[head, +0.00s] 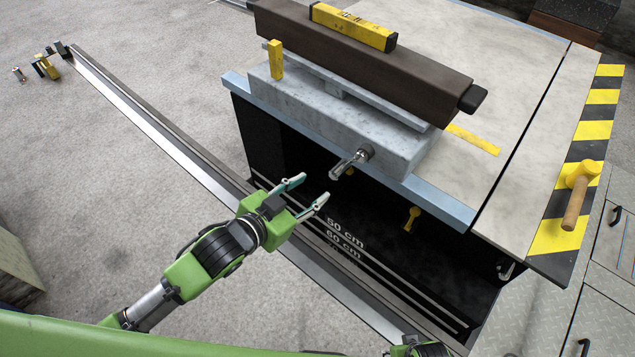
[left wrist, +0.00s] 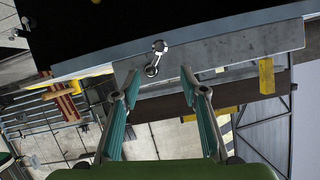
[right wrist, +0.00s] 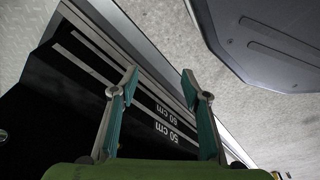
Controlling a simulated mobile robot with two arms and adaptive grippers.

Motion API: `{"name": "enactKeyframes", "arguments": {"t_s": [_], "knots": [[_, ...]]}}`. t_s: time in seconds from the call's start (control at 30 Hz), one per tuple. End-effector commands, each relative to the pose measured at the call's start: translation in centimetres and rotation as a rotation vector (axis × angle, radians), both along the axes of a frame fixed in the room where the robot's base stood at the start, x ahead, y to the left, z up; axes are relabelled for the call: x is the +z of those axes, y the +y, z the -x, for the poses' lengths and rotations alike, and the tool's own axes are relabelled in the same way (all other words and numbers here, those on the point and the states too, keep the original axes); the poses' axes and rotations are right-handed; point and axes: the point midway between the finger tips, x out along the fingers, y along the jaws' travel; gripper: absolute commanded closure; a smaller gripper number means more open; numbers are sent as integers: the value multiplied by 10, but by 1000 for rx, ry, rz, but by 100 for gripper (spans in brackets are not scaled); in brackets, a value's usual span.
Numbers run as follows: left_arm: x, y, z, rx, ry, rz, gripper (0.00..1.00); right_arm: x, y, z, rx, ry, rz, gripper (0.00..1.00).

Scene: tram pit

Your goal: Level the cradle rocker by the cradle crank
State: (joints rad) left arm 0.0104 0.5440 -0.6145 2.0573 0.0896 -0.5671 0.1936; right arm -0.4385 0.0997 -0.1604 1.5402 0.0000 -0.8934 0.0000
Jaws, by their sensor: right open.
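The cradle rocker, a dark brown beam (head: 365,60), lies across a grey block (head: 300,97) at the edge of the bench top. A yellow spirit level (head: 353,27) lies along the rocker's top. The cradle crank (head: 350,163), a short metal crank, sticks out of the block's front face. It also shows in the left wrist view (left wrist: 154,60). My left gripper (head: 308,191) is open and empty, just short of the crank, with its fingers apart (left wrist: 158,80). My right gripper (right wrist: 160,74) is open and empty, low over the pit's depth markings.
A yellow upright marker (head: 276,60) stands beside the rocker. A yellow knob (head: 411,218) is on the dark front below. A wooden-handled yellow tool (head: 577,195) lies on the striped edge. A metal rail (head: 160,120) runs along the floor, with small parts (head: 47,67) at its far end.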

Motion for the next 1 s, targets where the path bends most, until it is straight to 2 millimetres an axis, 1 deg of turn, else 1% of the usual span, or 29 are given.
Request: {"name": "enactKeyframes", "arguments": {"t_s": [0.17, 0.4, 0.6, 0.8, 1.0], "knots": [[-13, -15, -26, 1, -3, 0, 60, 15, 1, -10, -2, -12, -2, 57], [-31, -38, -64, 1, -2, 1, 60, 46, 3, -23, -5, -32, -3, 57], [-43, -53, -88, 0, 0, 0, 60, 71, 3, -30, -8, -44, -4, 57], [-48, -61, -99, 0, -1, 1, 60, 85, 3, -32, -9, -49, -4, 57], [-48, -62, -102, 0, 0, -1, 60, 89, 3, -33, -9, -51, -5, 57]]}}
